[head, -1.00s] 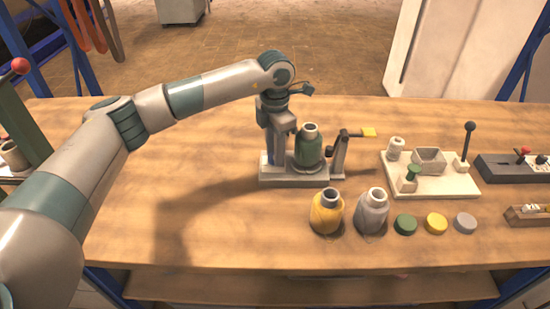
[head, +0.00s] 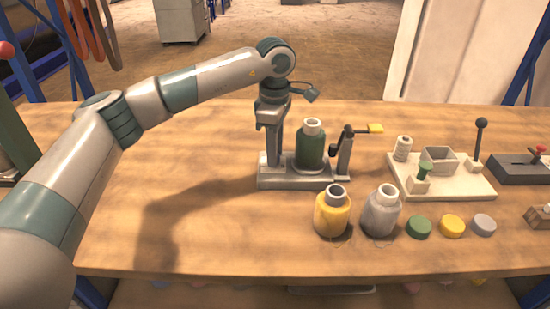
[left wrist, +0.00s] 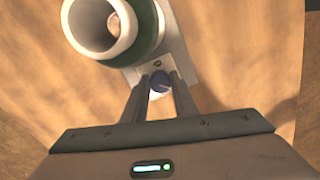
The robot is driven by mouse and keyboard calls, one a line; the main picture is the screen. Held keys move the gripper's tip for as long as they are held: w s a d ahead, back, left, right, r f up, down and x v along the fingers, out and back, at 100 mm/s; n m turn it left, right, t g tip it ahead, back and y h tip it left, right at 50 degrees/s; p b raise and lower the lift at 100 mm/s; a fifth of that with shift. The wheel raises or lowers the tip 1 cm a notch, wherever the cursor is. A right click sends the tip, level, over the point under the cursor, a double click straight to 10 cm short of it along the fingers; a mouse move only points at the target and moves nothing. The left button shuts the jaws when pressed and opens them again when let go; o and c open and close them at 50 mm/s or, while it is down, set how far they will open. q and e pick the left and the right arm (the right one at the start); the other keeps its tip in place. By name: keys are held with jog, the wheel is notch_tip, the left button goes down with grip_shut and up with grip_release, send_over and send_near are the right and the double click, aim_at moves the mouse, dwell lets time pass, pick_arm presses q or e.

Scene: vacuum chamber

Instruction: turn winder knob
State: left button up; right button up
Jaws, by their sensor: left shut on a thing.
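The winder stands mid-table in the head view, with a grey base (head: 295,183), a green bottle-shaped spool (head: 311,147) with a pale neck upright on it, and a dark post (head: 344,155) with a yellow-tipped lever (head: 374,128). My left gripper (head: 272,155) points down at the left end of the base. The knob is hidden from the head view. My right gripper is not in view.
A yellow bottle (head: 332,212) and a grey bottle (head: 381,211) stand in front of the winder. Green, yellow and grey caps lie right of them. A cream fixture (head: 440,187) with a black-knobbed lever stands at the right. The table's left part is clear.

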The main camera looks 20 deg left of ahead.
pick_arm(q)
jog(key=m+b, duration=0.2)
jog(key=m, duration=0.2)
jog(key=shift+m, duration=0.4)
jog(key=shift+r+m+b, duration=0.1)
jog(key=shift+m+b, duration=0.3)
jog(key=shift+m, duration=0.2)
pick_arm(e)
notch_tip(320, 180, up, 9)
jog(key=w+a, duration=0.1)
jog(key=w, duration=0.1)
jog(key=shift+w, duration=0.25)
pick_arm(q)
jog(key=o, duration=1)
jog(key=shift+s, duration=0.1)
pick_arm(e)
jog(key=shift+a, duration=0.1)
pick_arm(q)
jog(key=shift+o, duration=0.2)
notch_tip(320, 180, up, 17)
jog(key=shift+r, duration=0.2)
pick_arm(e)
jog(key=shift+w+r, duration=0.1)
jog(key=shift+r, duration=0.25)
